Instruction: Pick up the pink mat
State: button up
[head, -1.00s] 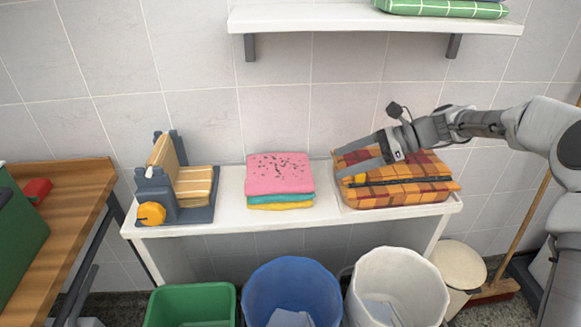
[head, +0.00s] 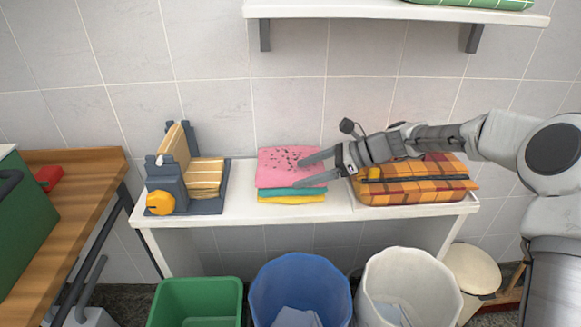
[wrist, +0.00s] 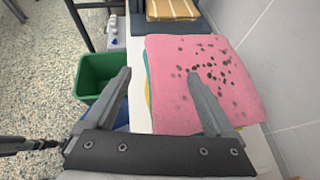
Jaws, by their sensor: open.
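The pink mat (head: 276,169) has dark specks and lies folded on top of a stack on the white table, above a teal cloth (head: 291,192) and a yellow cloth (head: 291,199). In the wrist view the pink mat (wrist: 196,112) fills the area beyond and under the fingers. My gripper (head: 300,171) is open and empty at the stack's right side. In the wrist view (wrist: 160,80), one finger is over the mat and the other is off its left edge. I cannot tell whether a finger touches the mat.
A plaid orange bundle (head: 415,188) sits in a tray to the right, under my arm. A grey folding device (head: 168,187) with a striped cloth stands to the left. Green (head: 196,303), blue (head: 298,272) and white (head: 410,265) bins stand in front. A shelf (head: 390,14) hangs above.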

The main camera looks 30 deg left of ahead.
aim_at(287, 177)
jog(key=x, duration=0.4)
jog(key=shift+w+b, duration=0.15)
jog(key=shift+b, duration=0.2)
grip_shut()
